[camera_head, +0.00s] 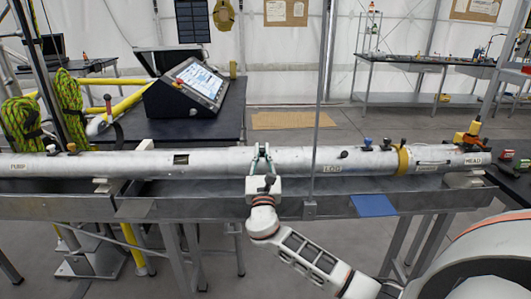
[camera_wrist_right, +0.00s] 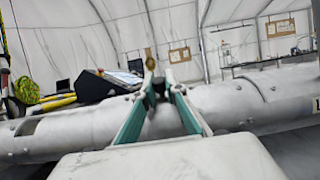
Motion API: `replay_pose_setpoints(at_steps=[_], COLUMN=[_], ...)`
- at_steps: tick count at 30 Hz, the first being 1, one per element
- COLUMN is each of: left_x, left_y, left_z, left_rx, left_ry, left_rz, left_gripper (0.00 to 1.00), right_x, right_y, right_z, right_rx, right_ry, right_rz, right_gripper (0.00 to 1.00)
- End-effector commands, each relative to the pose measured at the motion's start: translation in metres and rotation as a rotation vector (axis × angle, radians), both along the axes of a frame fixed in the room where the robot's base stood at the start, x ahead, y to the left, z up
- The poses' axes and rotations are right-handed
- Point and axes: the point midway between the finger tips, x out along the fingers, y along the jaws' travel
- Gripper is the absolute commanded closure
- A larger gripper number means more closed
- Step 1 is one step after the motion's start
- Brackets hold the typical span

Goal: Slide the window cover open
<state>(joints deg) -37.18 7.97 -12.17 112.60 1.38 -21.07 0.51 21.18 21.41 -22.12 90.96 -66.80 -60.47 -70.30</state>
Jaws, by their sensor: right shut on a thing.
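A long grey metal tube (camera_head: 110,163) lies across the bench, with a small dark window opening (camera_head: 181,159) left of my right gripper. The window cover (camera_wrist_right: 90,125) appears as a curved grey sleeve on the tube in the right wrist view; its exact edges are hard to tell. My right gripper (camera_head: 262,150) reaches the tube from the front. In the right wrist view its green-lined fingers (camera_wrist_right: 158,92) are closed on a small dark knob (camera_wrist_right: 158,86) on top of the cover. The fingers hide part of the knob. My left gripper is not in view.
The tube rests on a metal trough bench (camera_head: 150,207). Several knobs, a yellow band (camera_head: 402,160) and an orange fitting (camera_head: 467,137) sit at its right end. A thin vertical post (camera_head: 319,100) stands right of my gripper. A tilted screen console (camera_head: 190,88) is behind the tube.

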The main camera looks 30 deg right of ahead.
Motion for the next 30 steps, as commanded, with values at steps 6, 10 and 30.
replay_pose_setpoints(at_steps=[6, 10, 30], left_x=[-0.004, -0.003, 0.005], left_y=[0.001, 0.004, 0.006], left_z=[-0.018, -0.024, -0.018], left_rx=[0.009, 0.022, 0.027], left_ry=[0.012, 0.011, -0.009], left_rz=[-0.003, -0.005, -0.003], left_gripper=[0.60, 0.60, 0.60], right_x=[0.033, 0.049, 0.059], right_y=[0.054, 0.081, 0.098], right_z=[-0.004, -0.004, 0.001], right_rx=[0.007, 0.004, 0.000], right_ry=[0.001, 0.001, 0.000], right_rz=[0.005, 0.004, 0.002], right_gripper=[1.00, 1.00, 0.71])
